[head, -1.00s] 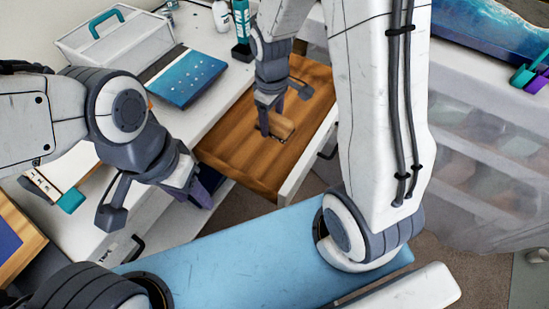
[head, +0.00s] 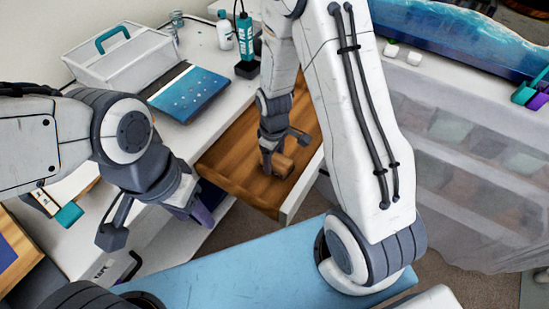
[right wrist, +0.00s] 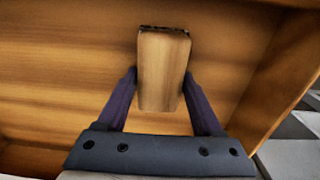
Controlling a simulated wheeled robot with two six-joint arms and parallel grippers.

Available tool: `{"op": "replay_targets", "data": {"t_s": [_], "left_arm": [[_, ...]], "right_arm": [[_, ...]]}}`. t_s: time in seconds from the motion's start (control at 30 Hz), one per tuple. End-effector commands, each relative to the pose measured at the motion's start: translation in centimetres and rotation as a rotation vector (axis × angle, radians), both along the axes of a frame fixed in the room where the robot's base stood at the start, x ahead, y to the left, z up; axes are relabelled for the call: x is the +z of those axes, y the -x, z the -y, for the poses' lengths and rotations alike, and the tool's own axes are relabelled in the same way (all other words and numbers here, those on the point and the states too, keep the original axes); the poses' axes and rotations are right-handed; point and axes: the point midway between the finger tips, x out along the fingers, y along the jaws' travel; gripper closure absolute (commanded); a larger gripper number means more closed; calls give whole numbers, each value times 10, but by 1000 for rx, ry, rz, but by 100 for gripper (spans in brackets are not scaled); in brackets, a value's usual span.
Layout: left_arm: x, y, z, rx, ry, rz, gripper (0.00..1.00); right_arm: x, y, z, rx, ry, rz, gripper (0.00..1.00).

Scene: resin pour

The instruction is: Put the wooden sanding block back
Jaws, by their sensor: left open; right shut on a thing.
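The wooden sanding block (head: 283,166) is at my right gripper (head: 273,163), over or in an open wood-lined drawer (head: 237,170). In the right wrist view the block (right wrist: 163,70) sits between the two fingers of my right gripper (right wrist: 163,98), which is shut on it, with the drawer's wood floor (right wrist: 70,60) behind. I cannot tell whether the block touches the drawer floor. My left gripper (head: 160,222) is open and empty, in front of the white counter at the left.
A light blue surface (head: 240,262) lies in front. A plastic-covered shelf (head: 470,160) stands at the right.

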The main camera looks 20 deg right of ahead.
Motion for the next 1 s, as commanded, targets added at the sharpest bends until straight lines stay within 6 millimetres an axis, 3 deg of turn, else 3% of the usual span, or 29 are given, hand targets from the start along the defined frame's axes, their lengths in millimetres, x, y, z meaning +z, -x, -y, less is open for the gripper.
{"op": "replay_targets", "data": {"t_s": [0.17,0.2,0.27,0.67,0.77,1.0], "left_arm": [[-3,0,0,0,0,0,50],[-2,0,0,0,0,0,50],[-2,0,0,0,0,0,50],[1,0,0,0,0,0,50],[0,0,0,0,0,0,50],[2,0,0,0,0,0,50]], "right_arm": [[-4,0,0,0,0,0,100],[-3,0,0,0,0,0,21],[-3,0,0,0,0,0,2],[4,-1,0,0,0,2,2],[17,-1,0,0,0,5,2],[70,-2,-1,1,-1,8,2]]}}
